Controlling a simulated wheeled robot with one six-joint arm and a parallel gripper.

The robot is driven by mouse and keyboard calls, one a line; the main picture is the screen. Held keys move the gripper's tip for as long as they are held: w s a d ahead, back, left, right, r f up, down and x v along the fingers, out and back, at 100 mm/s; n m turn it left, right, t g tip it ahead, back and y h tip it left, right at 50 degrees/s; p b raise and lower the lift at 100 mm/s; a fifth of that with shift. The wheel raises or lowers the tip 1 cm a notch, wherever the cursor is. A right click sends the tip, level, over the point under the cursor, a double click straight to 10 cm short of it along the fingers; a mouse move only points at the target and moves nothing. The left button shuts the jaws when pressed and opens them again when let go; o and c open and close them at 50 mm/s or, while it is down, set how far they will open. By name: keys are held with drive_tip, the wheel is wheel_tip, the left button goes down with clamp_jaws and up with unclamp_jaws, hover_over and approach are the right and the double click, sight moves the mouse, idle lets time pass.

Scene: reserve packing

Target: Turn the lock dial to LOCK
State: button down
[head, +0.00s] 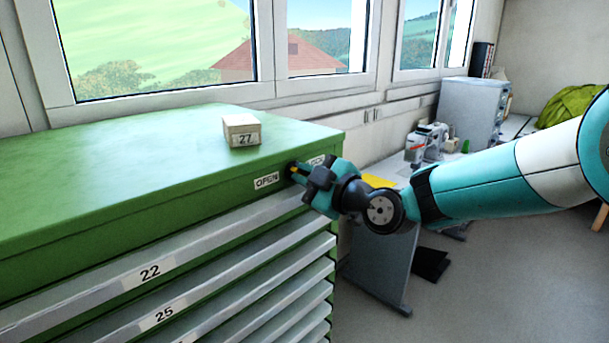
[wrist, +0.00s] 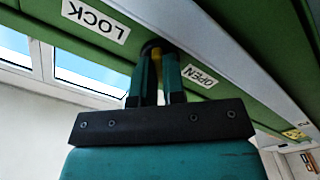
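The lock dial (head: 292,167) is a small black knob with a yellow mark, on the green cabinet's (head: 120,150) upper front edge. It also shows in the wrist view (wrist: 155,50), between my fingertips. An OPEN label (head: 267,181) is left of the dial in the head view. The direction of the yellow mark is hard to read.
A small box marked 27 (head: 241,131) stands on the cabinet top, close behind the dial. Grey drawers marked 22 (head: 150,272) and 25 (head: 165,313) lie below. A desk with equipment (head: 428,140) stands at the back right. Open floor lies right of the cabinet.

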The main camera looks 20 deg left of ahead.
drive_tip(key=shift+f+b, duration=0.1)
drive_tip(key=shift+b, duration=0.35)
drive_tip(key=m+b, duration=0.5)
drive_tip(key=m, duration=0.4)
drive_tip(key=m+b, duration=0.5)
drive_tip(key=m, duration=0.3)
drive_tip(key=shift+w+r+m, duration=0.1)
drive_tip(key=shift+r+m, duration=0.1)
drive_tip(key=shift+m, duration=0.2)
drive_tip(key=c, duration=1.5)
unclamp_jaws()
drive_tip(key=shift+b+v, duration=3.35)
drive_tip(key=shift+v, duration=5.4)
